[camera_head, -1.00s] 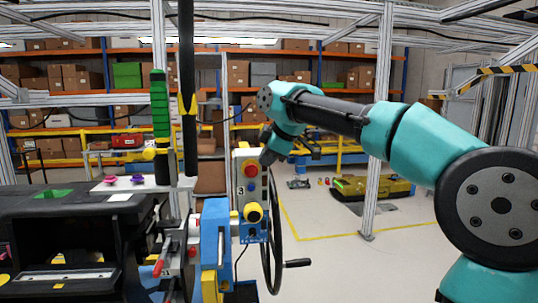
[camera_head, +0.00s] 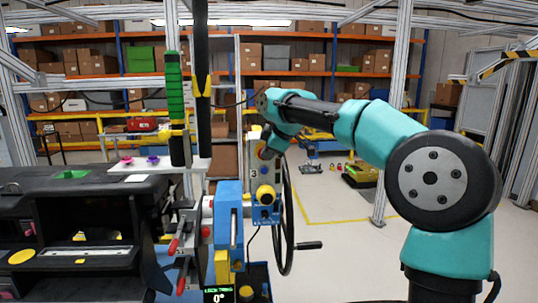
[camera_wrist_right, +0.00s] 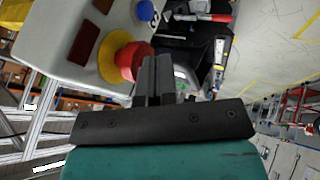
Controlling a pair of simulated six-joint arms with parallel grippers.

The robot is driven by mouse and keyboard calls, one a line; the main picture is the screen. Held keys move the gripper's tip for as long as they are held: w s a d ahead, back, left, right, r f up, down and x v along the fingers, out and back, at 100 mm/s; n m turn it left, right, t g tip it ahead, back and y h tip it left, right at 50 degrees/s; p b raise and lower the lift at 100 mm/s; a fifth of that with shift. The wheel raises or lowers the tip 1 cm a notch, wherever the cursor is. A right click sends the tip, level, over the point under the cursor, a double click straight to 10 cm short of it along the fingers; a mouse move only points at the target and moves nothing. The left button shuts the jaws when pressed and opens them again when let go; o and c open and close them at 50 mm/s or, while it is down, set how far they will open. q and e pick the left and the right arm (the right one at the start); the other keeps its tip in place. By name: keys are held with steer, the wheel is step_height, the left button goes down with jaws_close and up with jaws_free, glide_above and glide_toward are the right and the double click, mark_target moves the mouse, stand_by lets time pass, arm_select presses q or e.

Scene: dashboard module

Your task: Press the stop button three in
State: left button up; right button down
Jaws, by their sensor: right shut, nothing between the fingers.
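The red stop button (camera_wrist_right: 130,62) with its yellow collar (camera_wrist_right: 112,50) sits on a pale control box in the right wrist view. In the head view the button is mostly hidden behind my gripper, on the upright box (camera_head: 254,186) marked 3. My right gripper (camera_head: 266,152) is shut and empty. Its fingertips (camera_wrist_right: 157,72) overlap the button's edge in the wrist view; I cannot tell whether they touch or press it. My left gripper is not in view.
A black dashboard module (camera_head: 80,220) fills the left. The floor at right is open.

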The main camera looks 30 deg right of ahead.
steer(key=shift+w+d, duration=0.25)
steer(key=shift+w, duration=0.2)
steer(key=shift+w+d, duration=0.2)
steer(key=shift+w, duration=0.25)
steer(key=shift+s, duration=0.1)
steer(key=s+r, duration=0.8)
steer(key=s, duration=0.1)
steer(key=shift+s+a, duration=0.25)
steer(key=shift+s, duration=0.1)
stand_by(0.4)
